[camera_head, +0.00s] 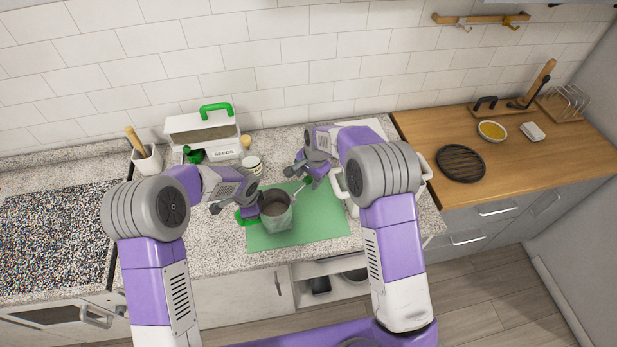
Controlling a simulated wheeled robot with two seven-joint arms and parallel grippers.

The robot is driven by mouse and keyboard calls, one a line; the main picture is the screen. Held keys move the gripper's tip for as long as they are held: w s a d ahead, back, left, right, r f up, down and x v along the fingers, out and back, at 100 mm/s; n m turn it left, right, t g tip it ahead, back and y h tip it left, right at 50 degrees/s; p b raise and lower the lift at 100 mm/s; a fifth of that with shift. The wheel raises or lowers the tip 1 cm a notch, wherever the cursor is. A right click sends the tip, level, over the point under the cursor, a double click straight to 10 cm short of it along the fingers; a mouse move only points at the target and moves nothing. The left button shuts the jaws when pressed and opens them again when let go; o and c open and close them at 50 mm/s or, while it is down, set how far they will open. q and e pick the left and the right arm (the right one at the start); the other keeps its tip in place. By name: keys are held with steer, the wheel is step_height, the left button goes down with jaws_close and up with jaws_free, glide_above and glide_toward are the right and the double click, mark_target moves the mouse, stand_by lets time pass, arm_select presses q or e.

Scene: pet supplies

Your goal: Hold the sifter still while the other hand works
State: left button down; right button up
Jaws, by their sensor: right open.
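The sifter (277,217) is a grey, see-through cup that stands upright on a green mat (325,228). A green handle (244,218) sticks out on its left side, and a thin rod with a green knob (308,181) rises to its upper right. My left gripper (246,211) is at the sifter's left side by the green handle. Its fingers are partly hidden, so its grip is unclear. My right gripper (305,178) is open, up and right of the cup, close to the green knob. I cannot tell whether it touches the knob.
A white box (203,129) marked "SEEDS" with a green handle stands behind, with a green scoop (193,155) and a small white cup (252,163) near it. A utensil pot (147,160) is at left. A wooden counter with a black trivet (461,163) is at right.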

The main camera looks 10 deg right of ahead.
arm_select(q)
steer(key=shift+s+a+f, duration=0.1)
steer(key=shift+s+f, duration=0.1)
steer(key=shift+f, duration=0.1)
arm_select(e)
steer(key=shift+f, duration=0.25)
jaws_close()
